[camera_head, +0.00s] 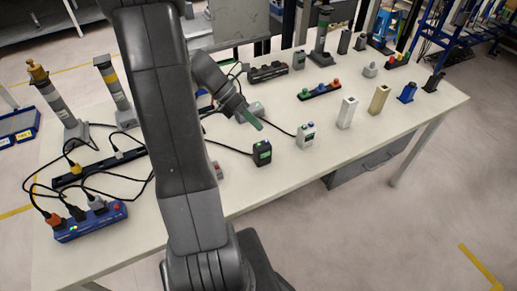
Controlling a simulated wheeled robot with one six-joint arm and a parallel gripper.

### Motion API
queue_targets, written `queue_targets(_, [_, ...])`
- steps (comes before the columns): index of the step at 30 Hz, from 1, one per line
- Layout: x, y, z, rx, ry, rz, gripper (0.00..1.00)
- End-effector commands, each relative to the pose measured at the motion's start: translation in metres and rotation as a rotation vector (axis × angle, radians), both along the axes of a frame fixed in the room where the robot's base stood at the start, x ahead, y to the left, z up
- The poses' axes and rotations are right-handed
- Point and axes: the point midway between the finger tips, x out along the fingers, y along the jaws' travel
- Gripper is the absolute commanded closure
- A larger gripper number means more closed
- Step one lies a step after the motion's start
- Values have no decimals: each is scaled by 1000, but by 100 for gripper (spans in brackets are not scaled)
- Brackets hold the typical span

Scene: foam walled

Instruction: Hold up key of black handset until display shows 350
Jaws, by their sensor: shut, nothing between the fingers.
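The black handset (262,155) stands upright on the white table near the middle of the view. A cable runs to it from the left, and a small patch of green shows on its front. Its keys and the number on its display are too small to read. My gripper (259,126) is shut and empty, pointing down and right.
A white handset (305,136) with blue on top stands right of the black one. A grey-green device (249,112) is behind my gripper. White and beige blocks (347,112) stand further right. Power strips and cables (90,222) crowd the left. The table's front right is clear.

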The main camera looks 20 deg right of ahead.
Motion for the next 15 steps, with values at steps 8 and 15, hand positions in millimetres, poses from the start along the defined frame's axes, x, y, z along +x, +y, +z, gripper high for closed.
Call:
queue_targets(8, [0,0,-39,0,1,0,100])
queue_targets(15, [0,0,-48,-1,0,1,100])
